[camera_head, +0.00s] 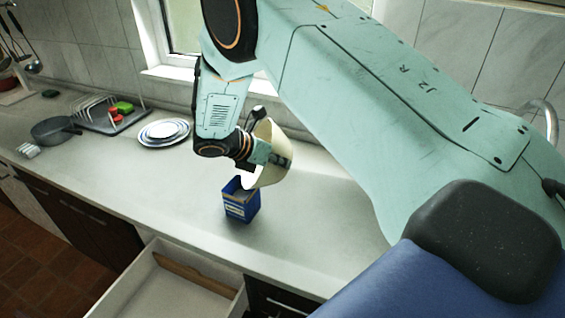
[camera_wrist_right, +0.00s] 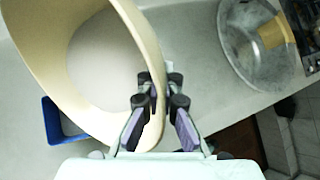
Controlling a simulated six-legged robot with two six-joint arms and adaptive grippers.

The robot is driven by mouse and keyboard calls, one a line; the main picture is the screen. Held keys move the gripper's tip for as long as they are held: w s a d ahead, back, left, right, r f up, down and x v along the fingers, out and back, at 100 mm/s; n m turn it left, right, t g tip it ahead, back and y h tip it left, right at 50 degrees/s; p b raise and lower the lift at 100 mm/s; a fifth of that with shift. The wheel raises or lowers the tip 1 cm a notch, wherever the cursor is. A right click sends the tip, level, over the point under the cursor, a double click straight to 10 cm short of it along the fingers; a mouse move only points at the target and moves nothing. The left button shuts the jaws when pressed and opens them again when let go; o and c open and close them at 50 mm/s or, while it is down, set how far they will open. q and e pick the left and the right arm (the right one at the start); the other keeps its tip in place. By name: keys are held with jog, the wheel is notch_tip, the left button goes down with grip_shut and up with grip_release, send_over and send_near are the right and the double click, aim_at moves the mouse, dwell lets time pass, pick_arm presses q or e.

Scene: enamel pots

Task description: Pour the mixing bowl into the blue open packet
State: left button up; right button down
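The cream mixing bowl (camera_head: 271,165) is held tilted on its side above the counter, by its rim, in my right gripper (camera_head: 262,155). In the right wrist view the fingers of the right gripper (camera_wrist_right: 160,115) pinch the rim of the bowl (camera_wrist_right: 150,60). The blue open packet (camera_head: 241,203) stands upright on the counter just below the bowl's lower edge. In the right wrist view the packet (camera_wrist_right: 52,122) shows partly behind the bowl. What the bowl holds cannot be made out. My left gripper is not in view.
An open drawer (camera_head: 165,290) juts out below the counter (camera_head: 190,205). Plates (camera_head: 164,131), a dish rack (camera_head: 105,118) and a dark pan (camera_head: 54,130) stand on the left. In the right wrist view a metal basin (camera_wrist_right: 243,50) lies to the right.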

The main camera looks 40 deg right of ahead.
jog(key=shift+w+a+r+h, duration=0.3)
jog(key=shift+a+r+h, duration=0.05)
jog(key=shift+r+h, duration=0.05)
jog(key=shift+w+a+r, duration=0.1)
jog(key=shift+a+r, duration=0.1)
jog(key=shift+w+a+r+h, duration=0.1)
jog(key=shift+a+r+h, duration=0.1)
jog(key=shift+h, duration=0.2)
jog(key=shift+a+n+g, duration=0.1)
jog(key=shift+n+g, duration=0.2)
jog(key=shift+w+a+r+b, duration=0.1)
jog(key=shift+w+r+b, duration=0.05)
jog(key=shift+b, duration=0.2)
jog(key=shift+w+a+r+h+b, duration=0.3)
jog(key=shift+a+h+b, duration=0.15)
jog(key=shift+a, duration=0.1)
jog(key=shift+w+a+r+h+b, duration=0.15)
jog(key=shift+w+a+h+b, duration=0.15)
jog(key=shift+a+h+b, duration=0.2)
jog(key=shift+w+a+r+n+g+h+b, duration=0.2)
jog(key=shift+w+a+r+h+b, duration=0.15)
jog(key=shift+a+b, duration=0.35)
jog(key=shift+w+a+r+n+g+h+b, duration=0.1)
jog(key=shift+w+a+n+g+h+b, duration=0.3)
jog(key=shift+b, duration=0.65)
jog(key=shift+w+a+r+h+b, duration=0.2)
jog(key=shift+a+h+b, duration=0.3)
jog(key=shift+b, duration=0.35)
jog(key=shift+r, duration=0.15)
